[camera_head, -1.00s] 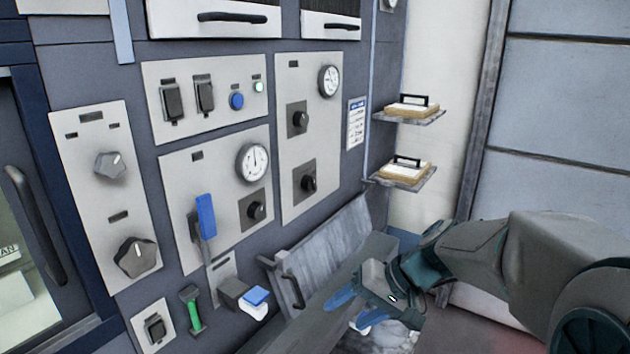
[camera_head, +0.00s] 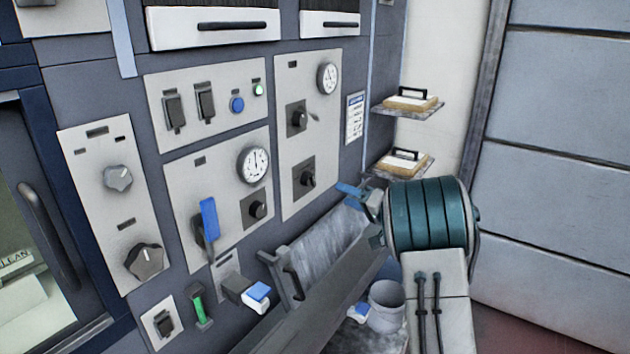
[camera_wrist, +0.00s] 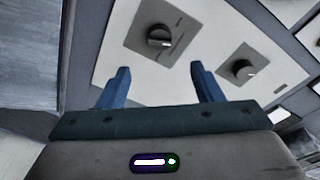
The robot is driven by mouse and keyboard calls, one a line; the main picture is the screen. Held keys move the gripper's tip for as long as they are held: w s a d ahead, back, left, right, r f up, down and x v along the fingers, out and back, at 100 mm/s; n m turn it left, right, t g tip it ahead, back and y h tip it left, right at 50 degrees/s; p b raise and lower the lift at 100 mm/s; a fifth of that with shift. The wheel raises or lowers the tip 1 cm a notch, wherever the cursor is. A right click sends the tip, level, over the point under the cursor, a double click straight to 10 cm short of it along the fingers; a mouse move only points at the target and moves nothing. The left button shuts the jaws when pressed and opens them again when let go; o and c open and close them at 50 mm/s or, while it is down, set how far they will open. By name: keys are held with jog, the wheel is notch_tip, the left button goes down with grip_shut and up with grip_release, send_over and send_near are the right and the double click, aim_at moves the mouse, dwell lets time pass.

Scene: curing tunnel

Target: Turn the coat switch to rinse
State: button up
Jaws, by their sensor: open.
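Two black rotary switches on dark square plates sit one above the other on a tall white panel: the upper switch (camera_head: 297,118) and the lower switch (camera_head: 304,178). A third similar switch (camera_head: 257,209) is on the panel to their left, below a gauge. Labels are too small to read, so I cannot tell which is the coat switch. My gripper (camera_head: 350,195) is right of the lower switch, its blue fingers partly hidden by my wrist. In the wrist view the open, empty fingers (camera_wrist: 160,68) point toward a near switch (camera_wrist: 158,37), apart from it; another switch (camera_wrist: 242,68) is to the right.
A blue-handled lever (camera_head: 208,220), grey knobs (camera_head: 118,179) and a green handle (camera_head: 199,309) are on the left. A grey trough (camera_head: 325,245) and a bucket (camera_head: 386,306) are below.

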aim_at(314, 182)
jog(key=p+x, duration=0.4)
jog(key=x, duration=0.8)
jog(key=c, duration=0.9)
